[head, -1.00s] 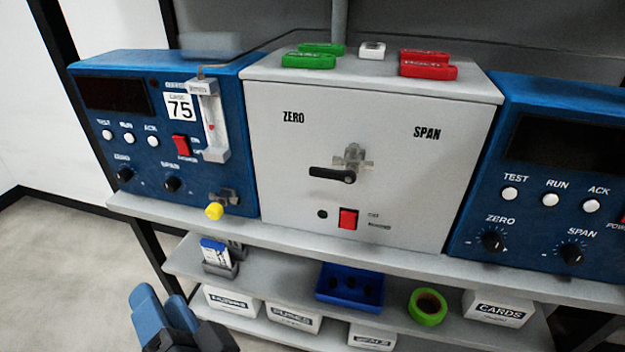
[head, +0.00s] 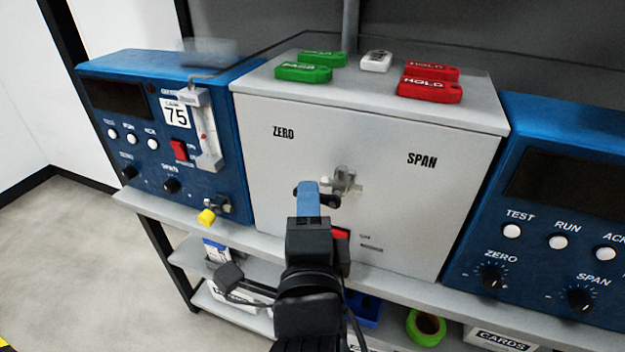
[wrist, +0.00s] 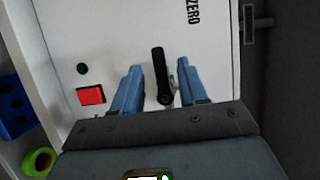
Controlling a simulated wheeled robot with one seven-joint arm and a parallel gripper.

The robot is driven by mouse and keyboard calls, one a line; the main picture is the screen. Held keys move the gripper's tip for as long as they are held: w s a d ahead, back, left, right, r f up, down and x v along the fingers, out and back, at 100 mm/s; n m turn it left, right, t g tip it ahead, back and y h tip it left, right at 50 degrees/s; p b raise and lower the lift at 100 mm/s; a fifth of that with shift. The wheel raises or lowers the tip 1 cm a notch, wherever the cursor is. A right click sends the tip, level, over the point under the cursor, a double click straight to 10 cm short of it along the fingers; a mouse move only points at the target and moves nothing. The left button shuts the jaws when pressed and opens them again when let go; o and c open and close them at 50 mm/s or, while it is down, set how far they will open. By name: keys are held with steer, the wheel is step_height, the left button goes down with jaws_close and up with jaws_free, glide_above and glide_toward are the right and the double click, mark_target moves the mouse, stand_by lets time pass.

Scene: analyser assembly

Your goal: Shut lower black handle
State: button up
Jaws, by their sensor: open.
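The black handle (head: 331,201) is a lever on the front of the grey box (head: 385,130), below a translucent valve fitting (head: 345,182). In the head view my gripper partly covers it. In the wrist view the handle (wrist: 159,72) shows whole, lying level and pointing to the ZERO side of the box. My gripper (head: 308,188) is in front of the box with its blue fingers toward the panel. The fingers are open, one on each side of the handle in the wrist view, with a visible gap to each side. Contact with the handle cannot be seen.
A red switch (wrist: 91,95) and a black knob (wrist: 82,69) sit below the handle. Blue analysers stand left (head: 230,120) and right (head: 540,150) of the box. A yellow-ended valve (head: 206,217) is on the left one. Green (head: 303,73) and red (head: 430,89) tags lie on top.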

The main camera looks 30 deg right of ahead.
steer(key=shift+p+x, duration=0.6)
steer(key=shift+x, duration=2)
steer(key=shift+a, duration=0.1)
jaws_close()
